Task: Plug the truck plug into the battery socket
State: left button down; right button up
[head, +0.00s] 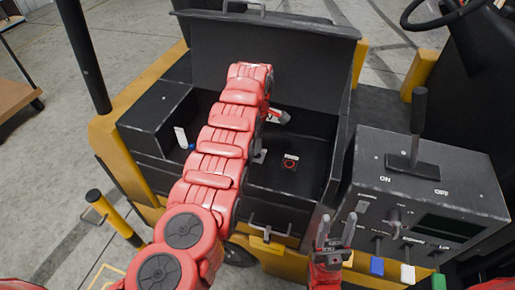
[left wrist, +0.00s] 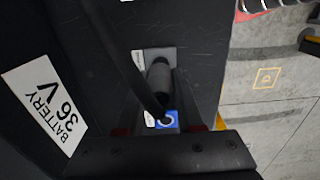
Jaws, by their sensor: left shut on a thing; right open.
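In the left wrist view a dark cylindrical plug (left wrist: 160,73) lies between the dark fingers of my left gripper (left wrist: 160,100), which is shut on it. A black cable crosses in front of it. A grey plate (left wrist: 140,58) is close behind the plug. I cannot tell whether they touch or whether the plug sits in a socket. My right gripper (head: 330,235) is open and empty in front of the truck.
The open black compartment (head: 312,190) has a raised lid (head: 300,55). A red-ringed marking (head: 290,162) is inside it. A white "BATTERY 36 V" label (left wrist: 45,100) is at left in the wrist view. A control box (head: 425,175) with a lever stands right.

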pick_arm(q)
jog(key=shift+r, duration=1.65)
jog(key=shift+r, duration=0.45)
notch_tip(320, 180, up, 5)
jog(key=shift+r+p, duration=0.15)
jog(key=shift+p, duration=0.5)
